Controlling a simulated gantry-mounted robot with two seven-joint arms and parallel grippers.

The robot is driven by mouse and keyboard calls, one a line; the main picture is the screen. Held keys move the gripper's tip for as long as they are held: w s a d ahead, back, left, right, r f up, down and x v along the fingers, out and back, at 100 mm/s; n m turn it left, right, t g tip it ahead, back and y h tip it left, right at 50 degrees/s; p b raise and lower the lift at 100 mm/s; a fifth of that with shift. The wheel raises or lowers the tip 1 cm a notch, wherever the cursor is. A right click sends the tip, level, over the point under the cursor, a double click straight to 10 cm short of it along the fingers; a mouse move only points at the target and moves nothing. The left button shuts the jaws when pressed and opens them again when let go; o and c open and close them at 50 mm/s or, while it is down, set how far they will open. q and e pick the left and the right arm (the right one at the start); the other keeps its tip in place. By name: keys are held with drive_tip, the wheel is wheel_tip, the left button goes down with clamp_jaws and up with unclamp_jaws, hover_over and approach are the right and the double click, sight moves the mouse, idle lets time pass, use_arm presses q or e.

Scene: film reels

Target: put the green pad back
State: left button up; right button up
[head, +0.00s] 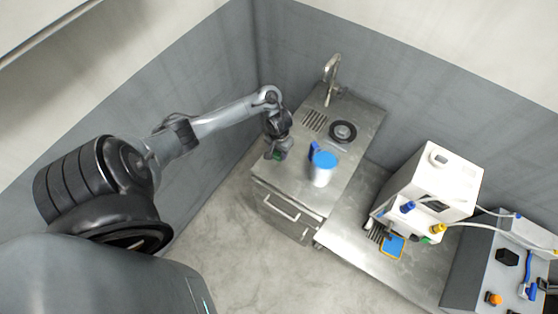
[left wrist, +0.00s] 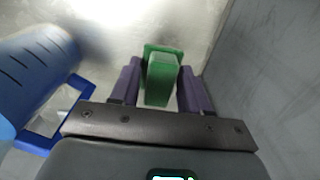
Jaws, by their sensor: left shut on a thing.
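The green pad (left wrist: 163,80) is between the two purple fingers of my left gripper (left wrist: 160,88) in the left wrist view. My left gripper (head: 276,154) is shut on it. In the head view the gripper hangs at the left edge of the steel counter, and only a little of the green pad shows below it. I cannot tell whether the pad touches the counter. My right gripper is in neither view.
A blue-lidded container (head: 323,167) with a blue handle (left wrist: 60,125) stands just right of the gripper. A round black drain (head: 343,131) and a tap (head: 332,72) are behind. A white machine (head: 431,188) and a blue pad with a yellow edge (head: 393,247) are further right.

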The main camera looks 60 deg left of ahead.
sight(279, 158)
use_arm(q)
drive_tip(key=shift+f+b, duration=1.05)
drive_tip(key=shift+f, duration=1.95)
drive_tip(key=shift+f, duration=0.1)
drive_tip(key=o, duration=1)
